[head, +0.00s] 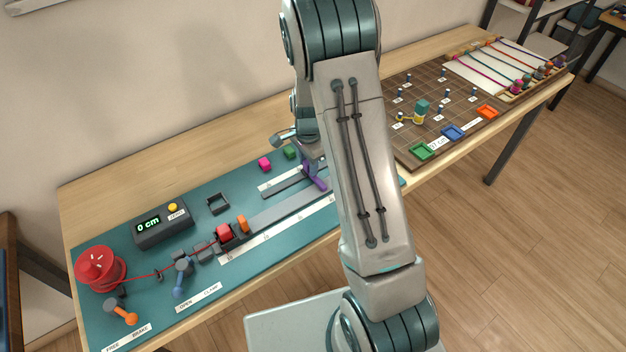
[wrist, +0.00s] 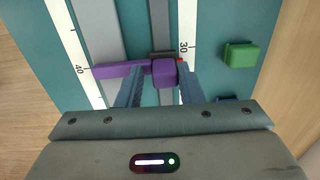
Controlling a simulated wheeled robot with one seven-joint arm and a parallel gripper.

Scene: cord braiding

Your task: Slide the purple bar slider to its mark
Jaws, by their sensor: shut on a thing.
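The purple bar slider (wrist: 112,69) is a block with a long flat bar reaching left across the grey rail to the scale near 40. In the wrist view my gripper (wrist: 162,78) has its two fingers on either side of the slider's block, shut on it. The block sits beside the white scale near 30. A small red spot (wrist: 181,60) shows at that scale's edge, partly hidden by the block and right finger. In the head view the purple slider (head: 314,178) is at the far right of the rail, partly behind my arm.
The display box (head: 162,224) reads 0 cm.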

